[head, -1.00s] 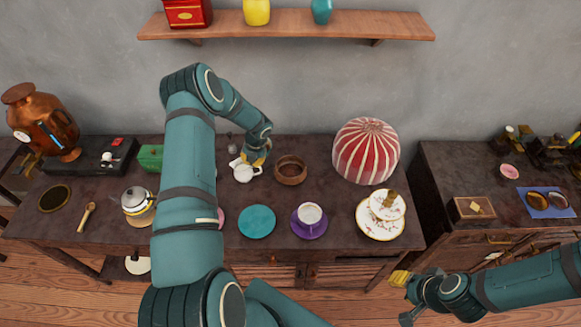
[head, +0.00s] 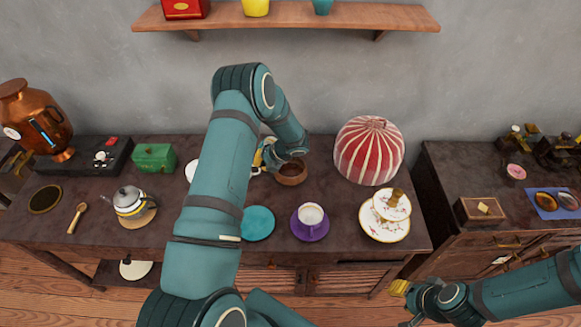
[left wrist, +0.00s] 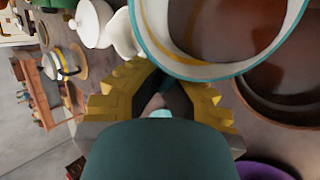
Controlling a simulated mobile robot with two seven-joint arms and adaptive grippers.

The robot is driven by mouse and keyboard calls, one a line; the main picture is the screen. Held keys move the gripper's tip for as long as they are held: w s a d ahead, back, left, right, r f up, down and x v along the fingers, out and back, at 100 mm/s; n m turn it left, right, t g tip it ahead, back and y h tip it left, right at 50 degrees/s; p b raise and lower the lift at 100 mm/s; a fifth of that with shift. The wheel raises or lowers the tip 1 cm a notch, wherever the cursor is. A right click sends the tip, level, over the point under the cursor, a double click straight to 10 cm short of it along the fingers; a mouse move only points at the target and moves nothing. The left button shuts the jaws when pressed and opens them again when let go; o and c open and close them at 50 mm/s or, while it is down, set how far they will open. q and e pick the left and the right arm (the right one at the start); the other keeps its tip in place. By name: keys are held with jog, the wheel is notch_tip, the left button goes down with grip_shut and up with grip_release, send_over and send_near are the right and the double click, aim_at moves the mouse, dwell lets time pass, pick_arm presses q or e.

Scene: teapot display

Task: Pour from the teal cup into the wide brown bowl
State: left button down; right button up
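The teal cup (left wrist: 216,72) shows in the left wrist view, with a teal rim, a white inside with a yellow band, and brown liquid in it. My left gripper (left wrist: 158,82) has its yellow fingers closed in at the cup's near side, apparently on its handle. The wide brown bowl (left wrist: 292,75) lies just beyond and to the right of the cup, partly covered by it. In the head view my left gripper (head: 268,156) is at the upper left of the brown bowl (head: 292,180), and the arm hides the cup. My right gripper (head: 402,288) is low at the right, away from the table.
A teal saucer (head: 257,223) and a white cup (head: 310,214) on a purple saucer stand in front of the bowl. A red striped dome (head: 368,150) is right of it. White ware (head: 192,170) is partly hidden by my left arm. A shelf (head: 340,17) hangs above.

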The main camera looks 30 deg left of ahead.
pick_arm(q)
jog(key=shift+d+r+y, duration=0.15)
jog(key=shift+d+y, duration=0.05)
jog(key=shift+y, duration=0.2)
jog(key=shift+b, duration=0.35)
jog(key=shift+n+y, duration=0.3)
jog(key=shift+w, duration=0.1)
jog(key=shift+f+n+y+b, duration=0.25)
jog(key=shift+n+y+b, duration=0.45)
jog(key=shift+n, duration=0.3)
jog(key=shift+d+b, duration=0.2)
jog(key=shift+b, duration=0.15)
jog(key=shift+d+r+n+g+y+b, duration=0.2)
jog(key=shift+y+b, duration=0.3)
jog(key=shift+y, duration=0.35)
jog(key=shift+d+r+n+g+y+b, duration=0.1)
jog(key=shift+d+r+g+y+b, duration=0.15)
jog(key=shift+y+b, duration=0.45)
dwell(0.4)
jog(key=shift+w+d+y, duration=0.1)
jog(key=shift+d+y, duration=0.05)
jog(key=shift+y, duration=0.2)
